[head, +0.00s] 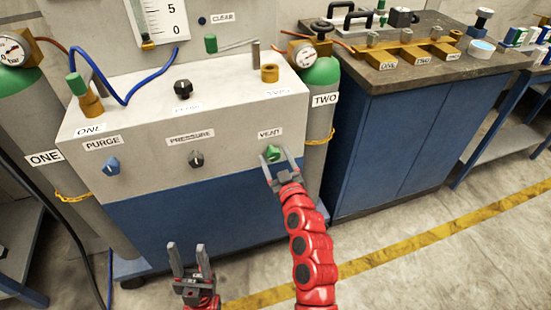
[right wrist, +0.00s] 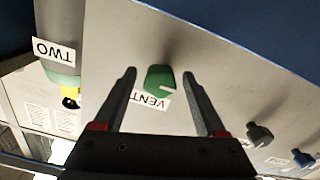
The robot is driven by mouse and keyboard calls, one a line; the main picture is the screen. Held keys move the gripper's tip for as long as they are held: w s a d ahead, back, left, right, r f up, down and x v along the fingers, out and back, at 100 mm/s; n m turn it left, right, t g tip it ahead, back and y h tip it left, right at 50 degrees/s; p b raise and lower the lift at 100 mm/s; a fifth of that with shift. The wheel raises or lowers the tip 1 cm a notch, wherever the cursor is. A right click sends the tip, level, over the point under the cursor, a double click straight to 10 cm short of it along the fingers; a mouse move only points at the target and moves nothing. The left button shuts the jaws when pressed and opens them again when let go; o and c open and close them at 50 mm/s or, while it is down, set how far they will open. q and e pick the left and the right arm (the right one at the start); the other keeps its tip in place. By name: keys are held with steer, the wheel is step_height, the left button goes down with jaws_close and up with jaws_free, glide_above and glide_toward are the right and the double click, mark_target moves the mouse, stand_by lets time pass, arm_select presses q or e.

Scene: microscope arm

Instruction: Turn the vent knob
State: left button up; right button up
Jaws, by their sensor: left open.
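The green vent knob (head: 272,153) sits on the front of the grey panel, just under the VENT label (head: 270,133). My right gripper (head: 278,163) is at the knob, with its fingers open on either side of it. In the right wrist view the green knob (right wrist: 159,79) lies between the two spread fingertips, with a visible gap to each finger. That view is upside down, and the knob partly covers the label. My left gripper (head: 188,256) is open and empty, low in front of the blue lower part of the cabinet.
A blue purge knob (head: 112,166) and a dark pressure knob (head: 196,159) are on the same panel to the left. Gas cylinders marked ONE (head: 35,125) and TWO (head: 320,125) flank the cabinet. A blue bench (head: 400,130) stands at right. The floor in front is clear.

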jaws_close()
steer(key=shift+m, duration=0.3)
steer(key=m, duration=0.3)
steer(key=shift+m, duration=0.3)
steer(key=m, duration=0.4)
steer(key=shift+a+m, duration=0.15)
steer(key=shift+m, duration=0.15)
steer(key=m, duration=0.4)
steer(key=shift+r, duration=0.1)
steer(key=shift+m, duration=2.5)
steer(key=shift+a, duration=0.1)
